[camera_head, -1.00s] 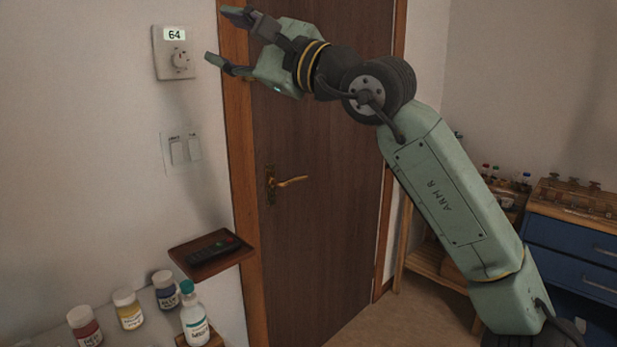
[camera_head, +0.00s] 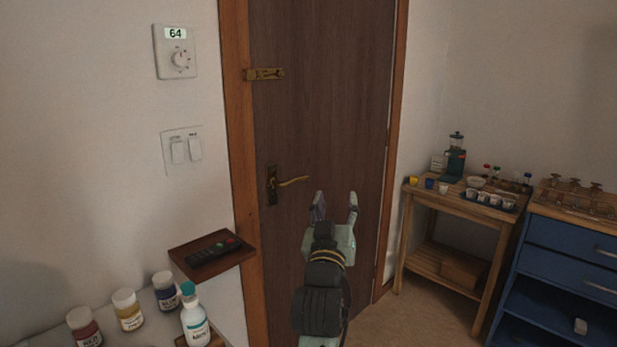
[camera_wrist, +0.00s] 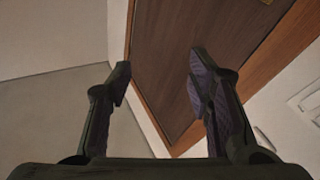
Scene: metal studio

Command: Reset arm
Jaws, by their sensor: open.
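My gripper (camera_head: 335,205) is open and empty in the head view. It points up and away in front of the lower part of the brown door (camera_head: 325,120), just right of the brass door handle (camera_head: 285,182) in the picture. Most of my arm below the wrist is out of the frame. In the wrist view, my gripper's two dark fingers (camera_wrist: 160,80) stand wide apart with nothing between them. The door also shows in the wrist view (camera_wrist: 165,60), tilted, beyond the fingers.
A thermostat dial (camera_head: 175,52) reading 64 and light switches (camera_head: 182,149) are on the left wall. A small shelf (camera_head: 185,248) holds a remote (camera_head: 213,250). Jars and a bottle (camera_head: 194,318) stand at lower left. A wooden cart (camera_head: 430,195) and a blue cabinet (camera_head: 570,250) stand at right.

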